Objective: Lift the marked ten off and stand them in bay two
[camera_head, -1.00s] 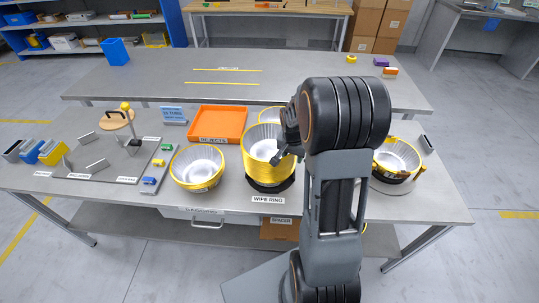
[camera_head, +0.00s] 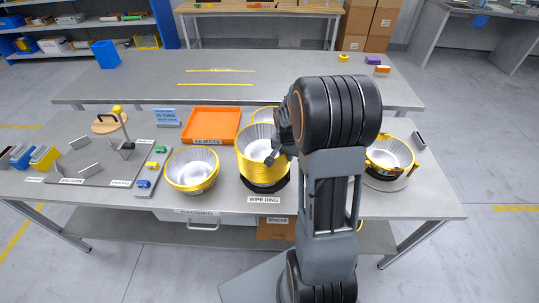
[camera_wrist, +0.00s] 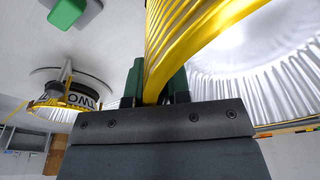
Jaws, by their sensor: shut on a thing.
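My gripper (camera_head: 272,154) is shut on the yellow-rimmed wall of a stack of silver fluted cups (camera_head: 256,158). In the wrist view the green finger pads (camera_wrist: 155,92) pinch the layered yellow rims (camera_wrist: 185,40) from both sides. The stack is upright at the black wipe ring (camera_head: 264,186); whether it rests there or hangs just above I cannot tell. Bay two, marked TWO (camera_wrist: 83,100), shows in the wrist view with yellow parts around it. At right in the head view, a silver cup with a yellow rim (camera_head: 388,152) sits in a round holder, partly behind my arm.
A second yellow-rimmed stack (camera_head: 192,170) stands left of the wipe ring. Another rim (camera_head: 266,114) shows behind, partly hidden. An orange REJECTS tray (camera_head: 211,126) lies behind. A grey fixture plate (camera_head: 95,168) and a strip of coloured blocks (camera_head: 152,172) are at left.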

